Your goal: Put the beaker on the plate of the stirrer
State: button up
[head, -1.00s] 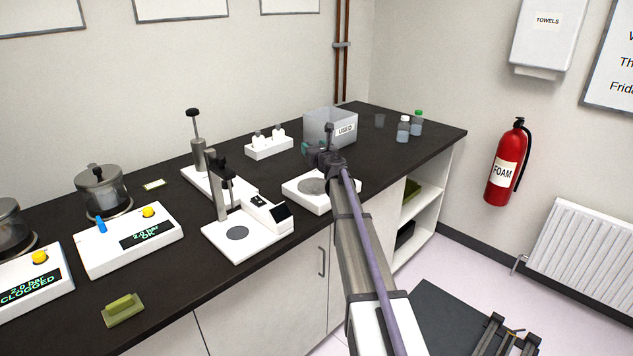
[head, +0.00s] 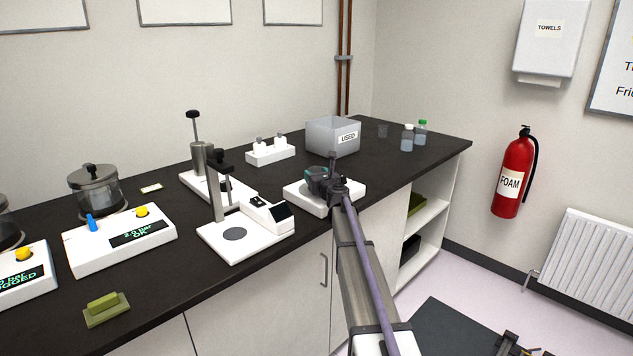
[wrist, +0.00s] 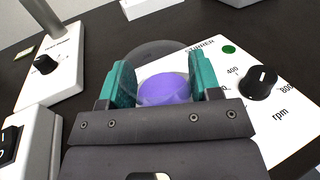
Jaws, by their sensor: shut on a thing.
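My gripper (wrist: 160,85) has teal jaws shut on a clear round beaker (wrist: 158,57) with purple liquid in it. The beaker is above or on the white stirrer (wrist: 215,60); I cannot tell whether its base touches the plate. The stirrer's label, a black knob and a green dot show in the wrist view. The round plate is hidden by the beaker and jaws. In the head view my gripper (head: 318,180) is low over the stirrer (head: 299,196), and the beaker is mostly hidden.
A white device with a post and a grey disc (head: 234,234) stands left of the stirrer. A grey USED bin (head: 320,137) is behind it. The counter right of the stirrer is clear.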

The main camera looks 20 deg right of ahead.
jog(key=shift+f, duration=0.25)
jog(key=o, duration=1.3)
jog(key=shift+r, duration=0.1)
jog(key=shift+r, duration=0.3)
jog(key=s, duration=1.2)
jog(key=shift+a+f, duration=0.15)
jog(key=shift+a, duration=0.1)
